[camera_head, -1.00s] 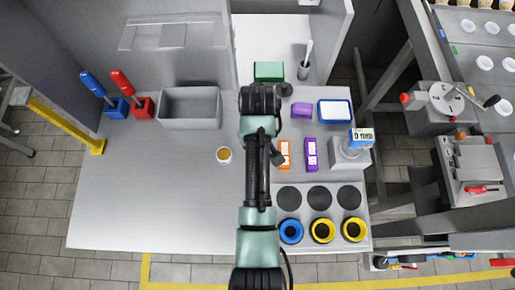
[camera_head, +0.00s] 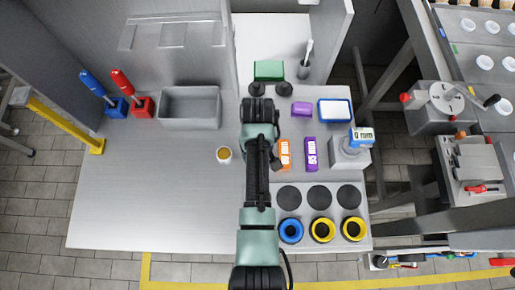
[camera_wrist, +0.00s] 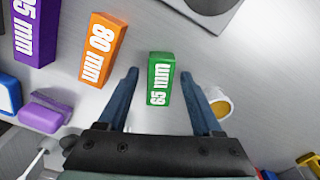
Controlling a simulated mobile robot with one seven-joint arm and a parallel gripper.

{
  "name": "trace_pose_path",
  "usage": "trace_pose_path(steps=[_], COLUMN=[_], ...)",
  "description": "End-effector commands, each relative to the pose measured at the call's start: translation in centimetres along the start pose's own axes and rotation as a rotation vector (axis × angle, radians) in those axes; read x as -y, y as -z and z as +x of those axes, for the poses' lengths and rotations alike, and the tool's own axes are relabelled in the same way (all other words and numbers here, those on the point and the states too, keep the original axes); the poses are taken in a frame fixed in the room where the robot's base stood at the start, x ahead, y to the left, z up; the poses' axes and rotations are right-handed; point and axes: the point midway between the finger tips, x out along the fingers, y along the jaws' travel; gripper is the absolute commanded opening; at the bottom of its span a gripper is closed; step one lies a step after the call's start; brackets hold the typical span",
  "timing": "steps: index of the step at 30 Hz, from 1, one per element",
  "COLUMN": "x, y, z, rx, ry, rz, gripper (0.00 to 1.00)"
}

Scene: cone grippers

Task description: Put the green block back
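The green block (camera_wrist: 153,96), labelled 65 mm, is in the wrist view between the two fingers of my gripper (camera_wrist: 160,80). The gripper is open, with a gap on each side of the block. Neither finger visibly touches it. In the head view my arm hides the block and the fingertips. The orange block (camera_head: 285,153), labelled 80 mm, and the purple block (camera_head: 311,153), labelled 95 mm, lie beside my arm. They also show at upper left in the wrist view.
A small yellow-filled cup (camera_wrist: 221,106) stands close to the right finger. A plate with dark discs and coloured rings (camera_head: 306,212) lies at front right. A grey bin (camera_head: 190,107) stands at back left. The table's left front is clear.

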Motion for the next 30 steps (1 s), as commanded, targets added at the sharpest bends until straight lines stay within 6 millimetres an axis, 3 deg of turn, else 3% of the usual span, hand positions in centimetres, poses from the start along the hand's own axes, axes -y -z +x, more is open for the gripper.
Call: trace_pose_path(steps=[8, 22, 30], x=[0.0, -0.1, 0.0], y=[0.1, 0.1, 0.0], z=[-0.8, -9.9, -12.2], rx=[-0.002, -0.004, 0.000], ry=[-0.001, -0.002, 0.000], rz=[0.000, 0.000, 0.000], gripper=[0.67, 0.67, 0.67])
